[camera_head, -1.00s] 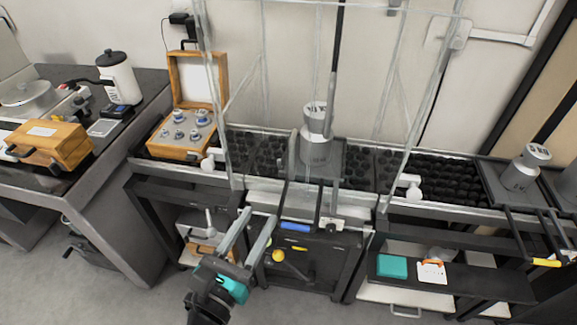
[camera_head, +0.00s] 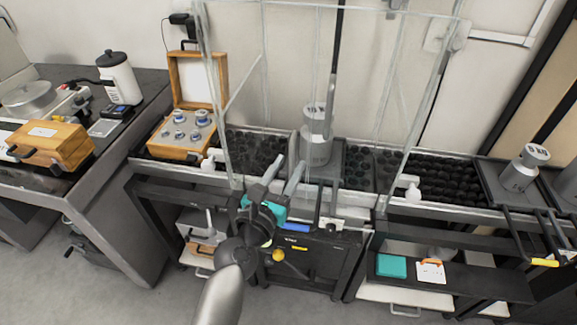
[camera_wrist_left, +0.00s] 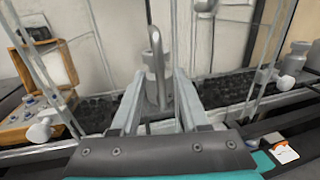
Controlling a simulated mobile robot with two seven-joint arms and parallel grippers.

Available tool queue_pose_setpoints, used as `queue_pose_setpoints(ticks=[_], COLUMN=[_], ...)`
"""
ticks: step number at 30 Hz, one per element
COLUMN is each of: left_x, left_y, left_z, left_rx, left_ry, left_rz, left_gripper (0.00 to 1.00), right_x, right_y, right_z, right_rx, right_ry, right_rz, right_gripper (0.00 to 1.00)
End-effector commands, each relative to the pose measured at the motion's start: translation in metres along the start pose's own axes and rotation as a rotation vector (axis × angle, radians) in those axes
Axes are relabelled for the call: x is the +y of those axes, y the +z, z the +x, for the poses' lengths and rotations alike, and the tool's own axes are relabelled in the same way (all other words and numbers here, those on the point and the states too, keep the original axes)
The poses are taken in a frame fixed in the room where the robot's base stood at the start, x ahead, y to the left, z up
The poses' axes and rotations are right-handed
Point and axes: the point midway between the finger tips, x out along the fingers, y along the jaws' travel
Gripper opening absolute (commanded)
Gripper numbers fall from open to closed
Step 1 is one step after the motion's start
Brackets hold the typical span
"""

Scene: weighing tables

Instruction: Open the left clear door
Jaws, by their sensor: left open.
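The left clear door (camera_head: 218,100) is a see-through pane with pale edges at the left of the clear enclosure. A white knob (camera_head: 208,162) sits low at its left edge; the knob also shows at the left of the left wrist view (camera_wrist_left: 38,131). Whether the door is fully shut is hard to tell. My left gripper (camera_head: 287,166) is open, its fingers pointing at the enclosure's front, to the right of the left knob and apart from it. In the left wrist view its fingers (camera_wrist_left: 160,76) frame a shiny upright metal bar. My right gripper is out of view.
A metal weight (camera_head: 316,145) stands inside the enclosure. An open wooden weight box (camera_head: 178,148) stands close to the left knob. A second white knob (camera_head: 412,191) is at the right. Black bars and handles (camera_head: 318,205) stick out at the front.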

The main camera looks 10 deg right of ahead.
Motion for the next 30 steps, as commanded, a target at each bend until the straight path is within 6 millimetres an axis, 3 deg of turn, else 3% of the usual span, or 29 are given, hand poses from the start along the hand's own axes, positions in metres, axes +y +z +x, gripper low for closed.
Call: queue_pose_setpoints(ticks=[12, 24, 30], left_x=[-0.0001, -0.0001, 0.0], left_y=[0.0004, 0.0002, 0.0002], left_z=[0.0061, 0.0058, 0.0057], left_rx=[0.0, 0.0, 0.0], left_ry=[0.0, 0.0, 0.0], left_rz=[-0.001, -0.001, -0.001], left_gripper=[0.44, 0.0, 0.0], right_x=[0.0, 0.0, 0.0], right_y=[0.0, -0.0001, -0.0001], right_z=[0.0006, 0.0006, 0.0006], right_rx=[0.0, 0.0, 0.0], right_ry=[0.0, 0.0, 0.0], right_rz=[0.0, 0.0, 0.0], right_gripper=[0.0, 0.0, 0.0])
